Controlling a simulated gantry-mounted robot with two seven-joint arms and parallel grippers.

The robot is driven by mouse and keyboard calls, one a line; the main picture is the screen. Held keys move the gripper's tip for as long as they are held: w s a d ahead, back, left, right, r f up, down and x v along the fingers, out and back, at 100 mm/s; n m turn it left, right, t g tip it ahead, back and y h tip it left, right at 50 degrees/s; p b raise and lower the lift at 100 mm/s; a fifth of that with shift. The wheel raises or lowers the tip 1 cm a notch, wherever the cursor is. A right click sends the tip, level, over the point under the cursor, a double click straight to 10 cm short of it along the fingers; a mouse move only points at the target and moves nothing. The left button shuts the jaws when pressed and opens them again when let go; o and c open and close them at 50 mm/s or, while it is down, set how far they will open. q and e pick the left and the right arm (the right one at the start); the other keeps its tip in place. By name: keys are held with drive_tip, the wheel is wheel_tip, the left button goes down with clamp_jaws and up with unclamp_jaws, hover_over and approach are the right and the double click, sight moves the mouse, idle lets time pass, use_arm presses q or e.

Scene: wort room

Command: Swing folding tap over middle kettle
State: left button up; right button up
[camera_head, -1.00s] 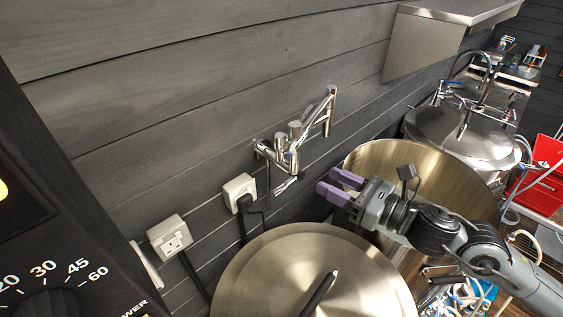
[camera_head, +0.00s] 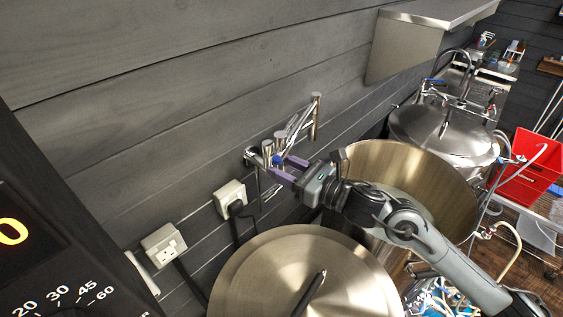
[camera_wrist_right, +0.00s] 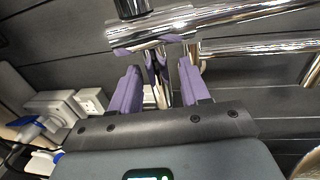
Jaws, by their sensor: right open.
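The chrome folding tap (camera_head: 300,125) is mounted on the dark plank wall, its jointed arm folded close along the wall. The middle kettle (camera_head: 420,175) is the open steel pot to the right of and below the tap; my right arm crosses in front of it. My right gripper (camera_head: 283,170) has purple fingers and is open, close to the tap's lower end. In the right wrist view, the tap's chrome tubes (camera_wrist_right: 225,20) lie across just beyond the open fingertips (camera_wrist_right: 158,72), with a vertical part of the tap between them. Contact cannot be told. My left gripper is not in view.
Another lidded kettle (camera_head: 425,130) is at the back right. Wall sockets (camera_head: 229,197) are left of the tap. A steel hood (camera_head: 405,45) juts out above right. A red crate (camera_head: 528,165) is at far right.

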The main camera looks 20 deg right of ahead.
drive_tip(key=shift+w+a, duration=0.3)
drive_tip(key=shift+w, duration=0.05)
clamp_jaws()
